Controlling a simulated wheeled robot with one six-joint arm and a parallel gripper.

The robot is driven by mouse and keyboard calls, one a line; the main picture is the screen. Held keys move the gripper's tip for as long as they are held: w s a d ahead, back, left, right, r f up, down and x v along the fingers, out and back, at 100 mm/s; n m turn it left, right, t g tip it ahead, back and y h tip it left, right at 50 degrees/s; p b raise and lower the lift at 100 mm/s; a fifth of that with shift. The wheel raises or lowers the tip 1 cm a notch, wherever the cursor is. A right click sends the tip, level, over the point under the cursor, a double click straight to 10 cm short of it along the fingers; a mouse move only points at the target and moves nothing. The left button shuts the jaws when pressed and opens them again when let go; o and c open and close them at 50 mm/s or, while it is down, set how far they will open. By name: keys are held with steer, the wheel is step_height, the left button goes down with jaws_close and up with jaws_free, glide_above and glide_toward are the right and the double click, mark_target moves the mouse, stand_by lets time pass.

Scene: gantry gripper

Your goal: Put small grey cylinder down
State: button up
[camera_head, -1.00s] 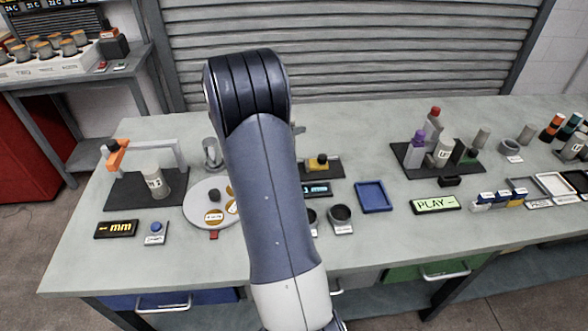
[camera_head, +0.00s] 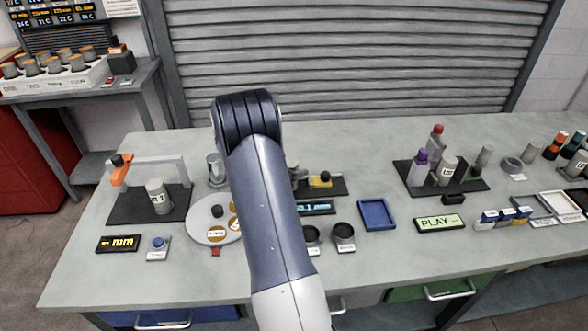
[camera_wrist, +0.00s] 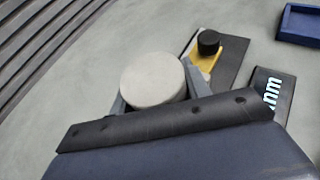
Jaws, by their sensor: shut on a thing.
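The small grey cylinder (camera_wrist: 152,78) shows in the wrist view with its pale round top towards the camera. My gripper (camera_wrist: 158,92) is shut on it, with a grey finger at its left and right sides. In the head view my arm covers most of the gripper and cylinder. The wrist view does not clearly show whether the cylinder's underside touches a surface.
Beside the cylinder is a dark plate with a yellow block and black knob (camera_wrist: 208,45). A small display (camera_wrist: 268,92) and a blue tray (camera_wrist: 300,22) lie further right. A white round dial plate (camera_head: 205,228) is left of my arm. Bare bench (camera_wrist: 100,60) lies left of the cylinder.

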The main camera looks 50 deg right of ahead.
steer(key=shift+f, duration=0.2)
steer(key=o, duration=1.3)
steer(key=shift+r, duration=0.1)
steer(key=shift+r, duration=0.15)
steer(key=b+v, duration=0.1)
steer(key=v, duration=1.1)
